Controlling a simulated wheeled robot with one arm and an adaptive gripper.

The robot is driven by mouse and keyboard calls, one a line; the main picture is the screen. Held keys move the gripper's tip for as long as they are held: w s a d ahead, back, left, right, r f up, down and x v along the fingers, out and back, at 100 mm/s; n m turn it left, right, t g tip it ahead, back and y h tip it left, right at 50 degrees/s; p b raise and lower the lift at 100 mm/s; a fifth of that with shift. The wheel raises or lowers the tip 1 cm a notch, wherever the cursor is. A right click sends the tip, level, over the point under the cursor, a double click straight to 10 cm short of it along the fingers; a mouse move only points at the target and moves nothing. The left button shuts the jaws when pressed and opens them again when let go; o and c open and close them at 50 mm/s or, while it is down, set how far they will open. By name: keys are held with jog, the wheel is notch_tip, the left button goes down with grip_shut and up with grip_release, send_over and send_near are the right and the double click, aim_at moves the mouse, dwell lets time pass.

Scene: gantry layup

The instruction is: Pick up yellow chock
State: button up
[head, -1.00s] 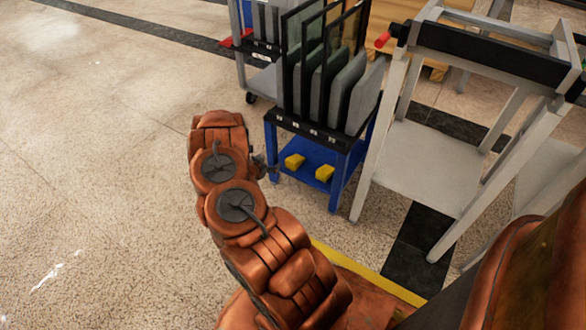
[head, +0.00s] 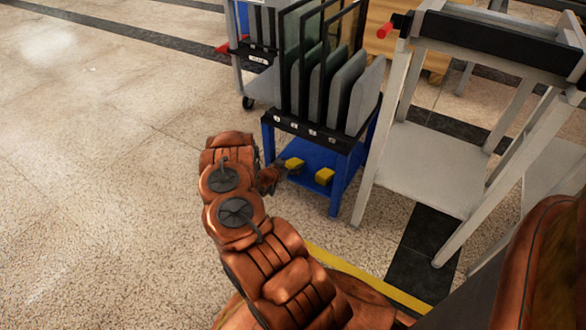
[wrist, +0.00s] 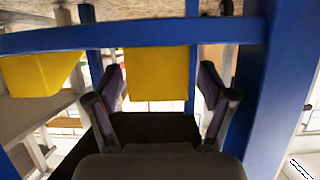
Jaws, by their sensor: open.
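Two yellow chocks rest on the blue lower shelf (head: 303,155) of a small cart in the head view. The left chock (head: 294,164) is close to my gripper (head: 280,170), which reaches in from the left at the shelf edge. The right chock (head: 324,176) lies a little apart from it. In the wrist view my gripper (wrist: 164,88) is open, with one yellow chock (wrist: 160,72) ahead between its fingers. The other chock (wrist: 38,75) shows at the far left. I cannot tell whether the fingers touch the chock.
Blue cart legs (head: 341,185) stand around the shelf, and a black rack (head: 312,134) with upright grey panels (head: 356,90) is above it. A grey metal frame (head: 436,150) stands close on the right. A second cart (head: 262,85) is behind. The floor on the left is clear.

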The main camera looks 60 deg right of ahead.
jog(key=shift+x, duration=0.8)
jog(key=c, duration=1.3)
